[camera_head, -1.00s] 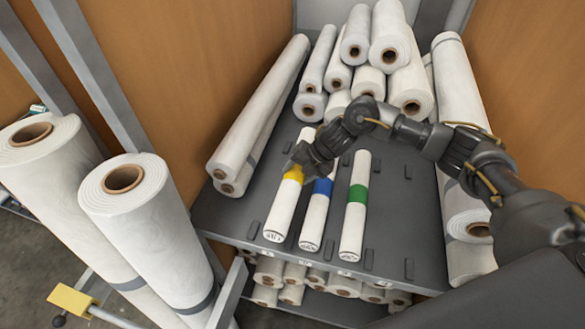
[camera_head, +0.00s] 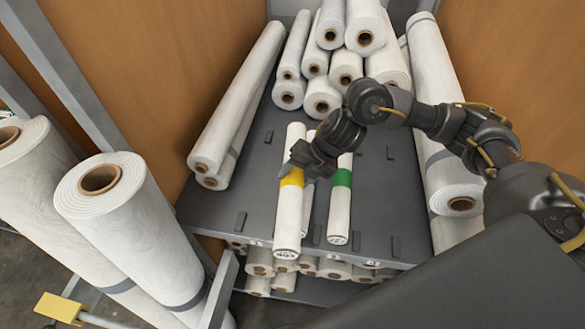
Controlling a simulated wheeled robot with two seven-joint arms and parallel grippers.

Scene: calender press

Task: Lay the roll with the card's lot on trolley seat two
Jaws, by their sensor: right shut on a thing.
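My right gripper (camera_head: 294,168) is shut on the roll with the yellow band (camera_head: 289,215), near its band. This roll appears raised above the dark shelf (camera_head: 375,215), its near end overlapping the shelf's front edge in the picture. A second white roll (camera_head: 308,197) lies just right of it, mostly hidden by the held roll and my gripper; its blue band is covered. The roll with the green band (camera_head: 342,190) lies further right on the shelf. The lot marks on the roll ends are too small to read. No card or trolley seat can be made out. My left gripper is out of view.
Plain white rolls (camera_head: 345,65) are piled at the shelf's back. Long rolls (camera_head: 238,100) lie along the left side, others (camera_head: 440,115) on the right. More rolls fill the lower shelf (camera_head: 335,268). Large rolls (camera_head: 135,220) stand at front left. Small dark pegs stud the shelf.

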